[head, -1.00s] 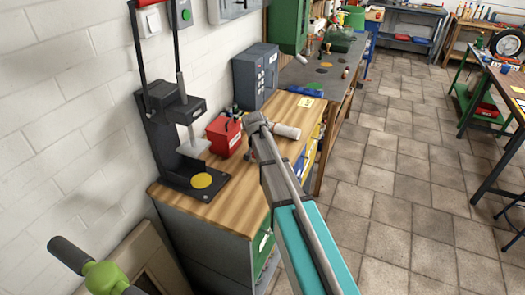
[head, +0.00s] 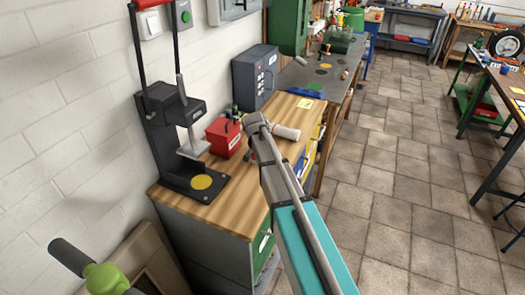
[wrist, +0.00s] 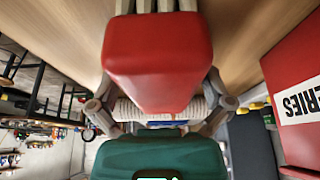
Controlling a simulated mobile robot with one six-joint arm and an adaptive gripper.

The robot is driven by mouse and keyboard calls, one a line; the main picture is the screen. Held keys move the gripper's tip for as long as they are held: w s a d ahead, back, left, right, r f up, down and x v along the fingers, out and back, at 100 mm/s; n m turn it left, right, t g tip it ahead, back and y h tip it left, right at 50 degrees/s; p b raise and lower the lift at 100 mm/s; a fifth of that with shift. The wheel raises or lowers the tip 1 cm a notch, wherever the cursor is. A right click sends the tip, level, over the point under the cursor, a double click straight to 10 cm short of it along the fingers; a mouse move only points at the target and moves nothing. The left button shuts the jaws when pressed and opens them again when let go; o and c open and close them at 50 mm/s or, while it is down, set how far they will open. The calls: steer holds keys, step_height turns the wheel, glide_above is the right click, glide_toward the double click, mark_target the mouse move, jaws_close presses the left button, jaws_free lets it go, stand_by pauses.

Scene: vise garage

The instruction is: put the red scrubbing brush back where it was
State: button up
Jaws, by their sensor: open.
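The red scrubbing brush (wrist: 158,55) fills the upper middle of the wrist view. Its pale bristles point to the top of the picture, toward the wooden bench top. My gripper (wrist: 160,95) is open, with one finger on each side of the brush's lower part. I cannot tell whether either finger touches it. In the head view my arm reaches over the wooden bench (head: 222,207), and it hides the brush and most of the gripper.
A red box (head: 224,137) with a label stands close to the gripper; it also shows in the wrist view (wrist: 290,95). A black press (head: 172,130) stands left of it. A grey cabinet (head: 255,77) is behind.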

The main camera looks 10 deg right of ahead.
steer(key=shift+p+v, duration=5.2)
steer(key=shift+v, duration=0.65)
steer(key=shift+d, duration=0.1)
steer(key=s+d+n+g+y, duration=0.1)
steer(key=s+n+g, duration=0.1)
steer(key=s, duration=1)
steer(key=s+d+f+n+g+y, duration=0.1)
steer(key=s+n, duration=0.4)
steer(key=s, duration=0.8)
steer(key=shift+d+f+g+y, duration=0.2)
steer(key=shift+d+g+y, duration=0.15)
steer(key=shift+g+y, duration=0.05)
steer(key=shift+s, duration=0.1)
